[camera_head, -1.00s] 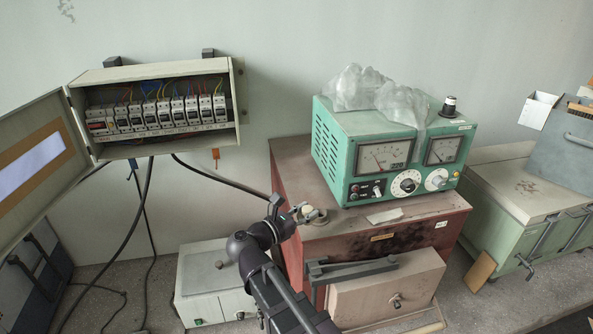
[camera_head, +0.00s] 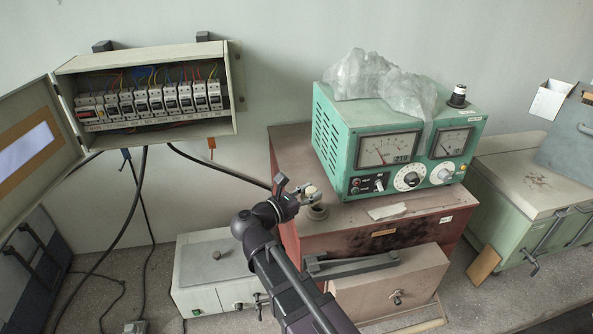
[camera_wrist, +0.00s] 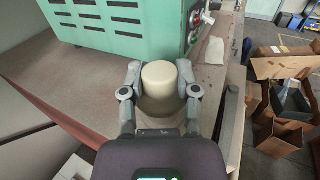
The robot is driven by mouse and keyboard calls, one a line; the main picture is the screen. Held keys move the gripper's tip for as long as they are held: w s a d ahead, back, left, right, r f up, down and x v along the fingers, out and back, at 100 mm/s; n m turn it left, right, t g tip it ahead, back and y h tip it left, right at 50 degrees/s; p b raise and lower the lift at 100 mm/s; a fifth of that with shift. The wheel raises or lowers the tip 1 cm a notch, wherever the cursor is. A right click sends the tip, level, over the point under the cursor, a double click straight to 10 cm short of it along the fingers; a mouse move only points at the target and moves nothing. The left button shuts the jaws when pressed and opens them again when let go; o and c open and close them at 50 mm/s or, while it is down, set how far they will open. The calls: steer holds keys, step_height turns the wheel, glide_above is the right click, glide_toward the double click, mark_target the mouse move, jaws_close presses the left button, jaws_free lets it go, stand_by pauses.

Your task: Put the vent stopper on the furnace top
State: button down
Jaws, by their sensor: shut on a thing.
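The vent stopper is a small cream cylinder (camera_wrist: 160,76), upright between my fingers in the wrist view; it also shows as a pale knob in the head view (camera_head: 312,191). My gripper (camera_head: 304,194) is shut on it, with one finger on each side. The furnace is the dull red cabinet (camera_head: 350,225), and the stopper is over its top near the front left corner. I cannot tell whether the two touch.
A green meter box (camera_head: 350,160) with crumpled clear plastic (camera_head: 385,85) on it stands on the furnace, close to my gripper. A paper tag (camera_head: 387,211) lies in front of it. An open fuse box (camera_head: 150,95) hangs on the wall, with cables below.

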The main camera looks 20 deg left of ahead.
steer(key=w+a, duration=0.2)
steer(key=w, duration=0.2)
steer(key=w+a+f, duration=0.1)
steer(key=w+a, duration=0.2)
steer(key=w+a+b, duration=0.1)
steer(key=w+a, duration=0.1)
steer(key=w, duration=0.2)
steer(key=shift+w+a+f, duration=0.15)
steer(key=shift+w+a, duration=0.15)
steer(key=shift+a, duration=0.1)
steer(key=shift+w+a, duration=0.25)
steer(key=shift+w, duration=0.15)
steer(key=shift+w+a+f+b, duration=0.1)
steer(key=shift+w+f+b, duration=0.1)
steer(key=shift+f+b, duration=1.65)
steer(key=shift+b, duration=0.1)
steer(key=shift+f, duration=0.1)
steer(key=shift+c, duration=1.8)
jaws_free()
